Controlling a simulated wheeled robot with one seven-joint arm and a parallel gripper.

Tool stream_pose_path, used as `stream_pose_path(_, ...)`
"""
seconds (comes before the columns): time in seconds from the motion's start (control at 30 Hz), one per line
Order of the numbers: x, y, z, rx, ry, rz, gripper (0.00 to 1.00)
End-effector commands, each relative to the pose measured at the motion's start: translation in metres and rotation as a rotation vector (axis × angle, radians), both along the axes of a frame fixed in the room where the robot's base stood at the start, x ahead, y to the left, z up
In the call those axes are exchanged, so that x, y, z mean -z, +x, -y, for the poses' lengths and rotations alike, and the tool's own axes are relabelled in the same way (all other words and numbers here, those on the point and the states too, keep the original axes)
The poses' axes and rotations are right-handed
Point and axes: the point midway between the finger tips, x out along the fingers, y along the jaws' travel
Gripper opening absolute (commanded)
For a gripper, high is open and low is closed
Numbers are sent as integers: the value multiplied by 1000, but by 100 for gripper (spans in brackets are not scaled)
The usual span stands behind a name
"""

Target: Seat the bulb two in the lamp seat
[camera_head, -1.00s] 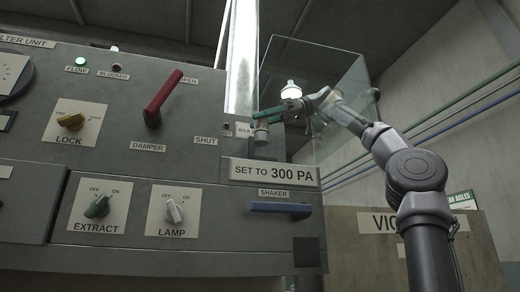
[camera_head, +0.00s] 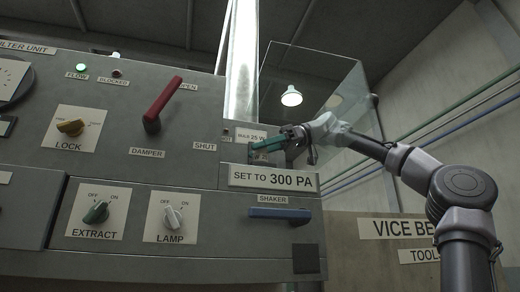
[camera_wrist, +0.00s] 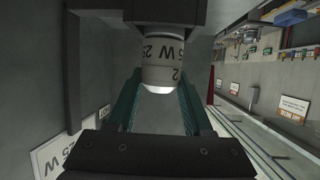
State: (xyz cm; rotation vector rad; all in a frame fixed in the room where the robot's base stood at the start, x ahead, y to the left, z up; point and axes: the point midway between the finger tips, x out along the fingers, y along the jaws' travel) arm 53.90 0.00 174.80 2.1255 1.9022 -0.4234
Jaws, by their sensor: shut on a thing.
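Bulb two (camera_wrist: 162,75) is a pale grey cylinder marked "2" and "25 W", with a bright white end. In the wrist view it stands between the green fingers of my gripper (camera_wrist: 162,90), which is shut on it. The bulb's far part runs up to a dark block (camera_wrist: 180,12) at the top edge, which looks like the lamp seat. I cannot tell how deep the bulb sits in it. In the head view my gripper (camera_head: 262,146) is at the cabinet's right end, below the "BULB 25 W" label (camera_head: 251,134); the bulb is mostly hidden there.
A clear panel (camera_head: 318,85) stands behind my gripper. The "SET TO 300 PA" plate (camera_head: 274,178) and blue shaker handle (camera_head: 280,214) lie just below. The red damper handle (camera_head: 162,105) juts out at left. A dark bracket (camera_wrist: 72,70) shows left in the wrist view.

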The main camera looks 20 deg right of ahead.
Motion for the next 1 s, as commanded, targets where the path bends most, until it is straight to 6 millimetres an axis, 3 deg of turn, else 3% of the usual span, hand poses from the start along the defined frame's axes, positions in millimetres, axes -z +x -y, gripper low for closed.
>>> stream_pose_path(0.1,3,0,0,0,0,0,0)
stream_pose_path(0.13,3,0,0,0,-1,0,54)
stream_pose_path(0.2,3,0,0,0,0,0,80)
stream_pose_path(0.6,-1,0,1,0,1,0,80)
stream_pose_path(0.77,-11,-2,24,2,3,0,80)
stream_pose_path(1.0,-31,-8,72,1,3,1,80)
